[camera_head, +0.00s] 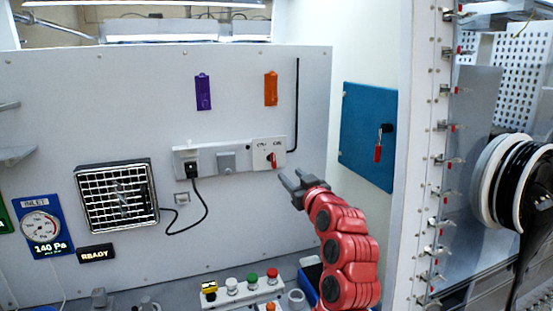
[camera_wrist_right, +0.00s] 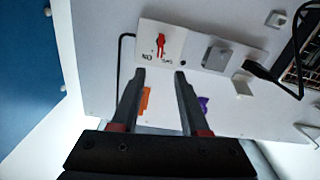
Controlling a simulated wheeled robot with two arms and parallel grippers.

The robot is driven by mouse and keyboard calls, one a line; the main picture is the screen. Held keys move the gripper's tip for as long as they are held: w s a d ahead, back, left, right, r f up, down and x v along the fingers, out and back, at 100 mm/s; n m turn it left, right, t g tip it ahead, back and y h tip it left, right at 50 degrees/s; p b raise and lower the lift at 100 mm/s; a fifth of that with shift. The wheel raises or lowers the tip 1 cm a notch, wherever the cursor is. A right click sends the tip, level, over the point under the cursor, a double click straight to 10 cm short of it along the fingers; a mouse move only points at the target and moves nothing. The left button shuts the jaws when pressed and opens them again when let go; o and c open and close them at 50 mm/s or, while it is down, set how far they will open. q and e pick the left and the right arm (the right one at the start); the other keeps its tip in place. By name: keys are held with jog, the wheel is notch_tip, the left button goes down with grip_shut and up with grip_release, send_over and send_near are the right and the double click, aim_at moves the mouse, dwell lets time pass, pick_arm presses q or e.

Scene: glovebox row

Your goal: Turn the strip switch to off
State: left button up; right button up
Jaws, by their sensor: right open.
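The power strip (camera_head: 207,161) is a white bar mounted on the grey wall panel. Its red rotary strip switch (camera_head: 271,160) sits on a white plate at the right end, with small labels above it that are hard to read. In the right wrist view the red switch knob (camera_wrist_right: 161,43) appears beyond the fingertips, roughly upright in the picture. I cannot tell for certain which label it points to. My right gripper (camera_head: 291,178) is open and empty, just below and right of the switch, apart from it. The open fingers also show in the wrist view (camera_wrist_right: 160,75). My left gripper is not in view.
A black plug (camera_head: 192,171) with a cord sits in the strip, beside a grey socket cover (camera_head: 226,162). A vent (camera_head: 117,196) is at left. Purple (camera_head: 203,92) and orange (camera_head: 271,88) tags hang above. A blue panel with a red-handled latch (camera_head: 378,152) is at right.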

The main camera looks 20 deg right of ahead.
aim_at(274, 160)
jog(key=w+p, duration=0.2)
jog(key=w, duration=0.3)
jog(key=w+p, duration=0.2)
jog(key=w, duration=0.3)
jog(key=shift+w+a+r, duration=0.1)
jog(key=shift+w+a, duration=0.05)
jog(key=shift+a, duration=0.05)
jog(key=shift+w, duration=0.85)
grip_shut()
